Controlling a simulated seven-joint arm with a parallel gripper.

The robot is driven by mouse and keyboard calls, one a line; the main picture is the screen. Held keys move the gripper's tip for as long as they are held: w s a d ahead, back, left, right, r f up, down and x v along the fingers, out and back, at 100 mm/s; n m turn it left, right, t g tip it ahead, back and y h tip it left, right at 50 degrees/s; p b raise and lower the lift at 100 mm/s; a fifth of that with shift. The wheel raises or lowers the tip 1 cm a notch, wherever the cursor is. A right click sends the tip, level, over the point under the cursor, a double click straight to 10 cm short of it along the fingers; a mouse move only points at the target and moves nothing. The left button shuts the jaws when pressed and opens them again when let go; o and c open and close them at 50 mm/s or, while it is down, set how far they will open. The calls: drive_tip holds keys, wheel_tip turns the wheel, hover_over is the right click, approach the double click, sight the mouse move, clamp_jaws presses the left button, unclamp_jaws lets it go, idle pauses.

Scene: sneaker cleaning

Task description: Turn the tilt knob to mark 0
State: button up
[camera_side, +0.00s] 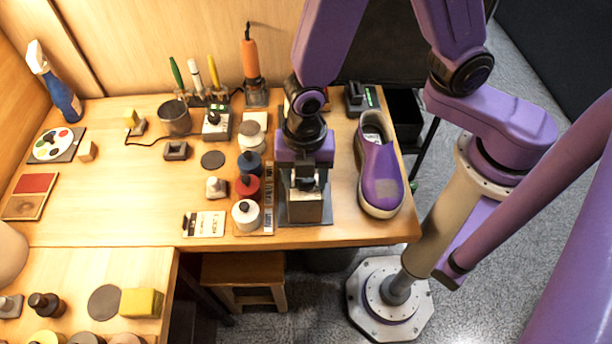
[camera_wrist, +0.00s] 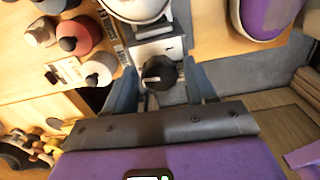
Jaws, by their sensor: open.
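The tilt knob (camera_wrist: 159,72) is a black round knob with a pointer ridge, on the front of a light grey stand (camera_wrist: 150,48) in the wrist view. My gripper (camera_wrist: 162,82) is open, with one finger on each side of the knob; I cannot tell whether either finger touches it. A small dark mark shows on the stand beside the knob, but I cannot read the numbers. In the side view my gripper (camera_side: 304,184) is over the stand (camera_side: 306,210) near the table's front edge, and it largely hides the knob.
A purple sneaker (camera_side: 381,178) lies right of the stand. Paint bottles, including a red one (camera_side: 247,187) and a white one (camera_side: 246,214), stand close on the left. A small black device (camera_side: 358,99) with a green light is behind. The table's front edge is near.

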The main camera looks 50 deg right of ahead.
drive_tip(key=m, duration=0.4)
drive_tip(key=shift+m, duration=0.3)
drive_tip(key=m, duration=0.4)
drive_tip(key=c, duration=0.8)
drive_tip(key=shift+n, duration=0.8)
drive_tip(key=o, duration=0.8)
drive_tip(key=shift+r, duration=2.5)
